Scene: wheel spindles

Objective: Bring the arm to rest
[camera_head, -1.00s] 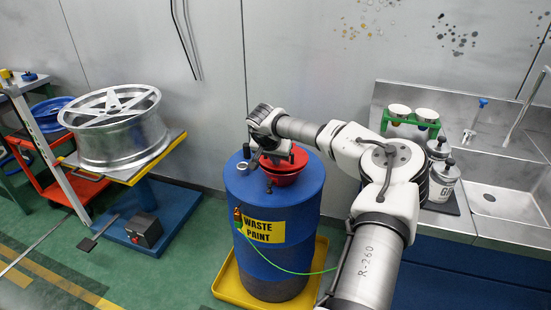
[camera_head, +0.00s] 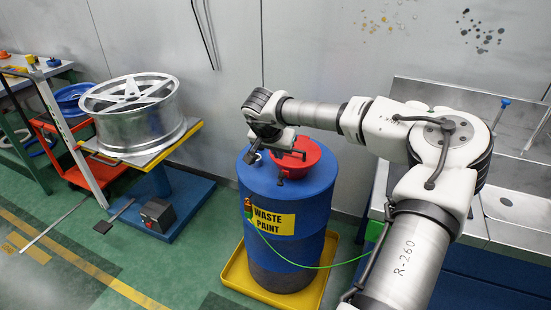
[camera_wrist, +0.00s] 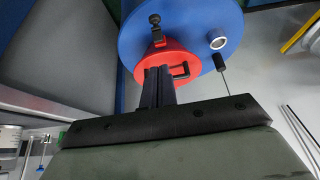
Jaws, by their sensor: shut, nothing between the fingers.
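My arm reaches from the lower right toward the left in the head view. My gripper (camera_head: 254,150) hangs over the top of the blue waste paint drum, near the red funnel. In the wrist view my gripper's dark fingers (camera_wrist: 158,82) are together with nothing between them, in front of the red funnel (camera_wrist: 178,60). The red funnel also shows in the head view (camera_head: 305,158), on the drum's top. Whether the fingers touch the funnel I cannot tell.
The blue drum (camera_head: 310,215) stands in a yellow tray (camera_head: 240,275). A silver wheel (camera_head: 140,125) lies on a stand at the left. A steel sink bench (camera_head: 512,215) is at the right, partly behind my arm. Open green floor lies at the lower left.

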